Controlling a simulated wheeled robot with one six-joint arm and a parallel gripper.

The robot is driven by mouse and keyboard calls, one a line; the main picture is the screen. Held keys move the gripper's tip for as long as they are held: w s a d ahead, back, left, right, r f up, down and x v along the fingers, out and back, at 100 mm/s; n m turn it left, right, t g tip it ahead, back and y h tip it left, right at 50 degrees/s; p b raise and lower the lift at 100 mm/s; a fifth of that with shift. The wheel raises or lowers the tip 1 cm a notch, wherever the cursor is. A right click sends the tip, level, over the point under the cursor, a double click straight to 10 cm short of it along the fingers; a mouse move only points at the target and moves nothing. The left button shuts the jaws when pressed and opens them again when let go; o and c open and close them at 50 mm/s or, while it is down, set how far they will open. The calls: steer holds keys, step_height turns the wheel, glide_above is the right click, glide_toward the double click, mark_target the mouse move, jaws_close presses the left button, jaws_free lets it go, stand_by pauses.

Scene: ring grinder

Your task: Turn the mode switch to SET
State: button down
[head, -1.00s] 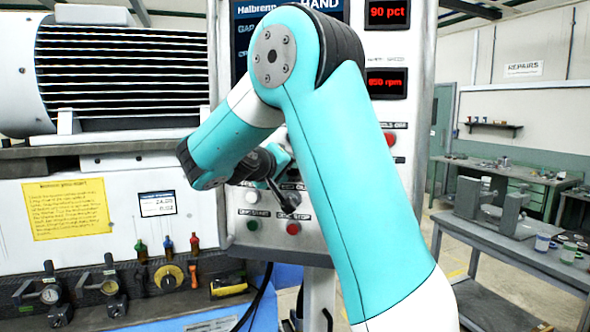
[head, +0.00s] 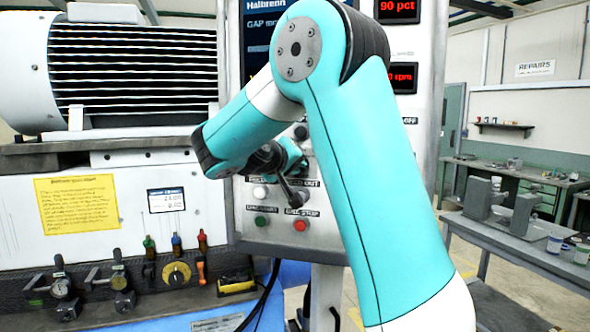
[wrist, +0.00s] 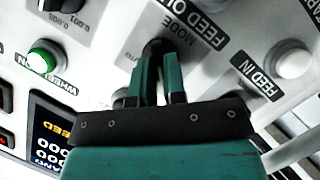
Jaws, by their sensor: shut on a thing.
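In the wrist view my gripper (wrist: 160,62) is shut on the dark knob of the mode switch (wrist: 154,46). The fingers stand on either side of the knob and hide part of it. The MODE label (wrist: 180,37) is beside it. A small position label left of the fingers is partly covered, and I cannot tell which way the knob points. In the head view my arm reaches to the control panel (head: 240,225), and its links hide the switch.
Near the fingers in the wrist view are a white FEED IN button (wrist: 292,64) and a green-lit button (wrist: 42,57). Below the hand in the head view are a green button (head: 262,221) and a red stop button (head: 300,225). A grey table (head: 500,240) stands at right.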

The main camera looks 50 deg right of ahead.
steer(key=shift+s+d+r+m+t+y+b, duration=0.1)
steer(key=shift+m+t+y+b, duration=0.35)
steer(key=shift+m+b, duration=1.15)
steer(key=shift+s+f+m+t+y+b, duration=0.15)
steer(key=shift+m+t+y+b, duration=0.4)
steer(key=shift+b, duration=2.2)
steer(key=shift+s+d+r+m+t+y+b, duration=0.15)
steer(key=shift+m+t+b, duration=0.65)
steer(key=shift+b, duration=1.4)
steer(key=shift+a, duration=0.1)
steer(key=c, duration=1.2)
jaws_free()
steer(key=shift+w, duration=0.1)
steer(key=shift+r, duration=0.1)
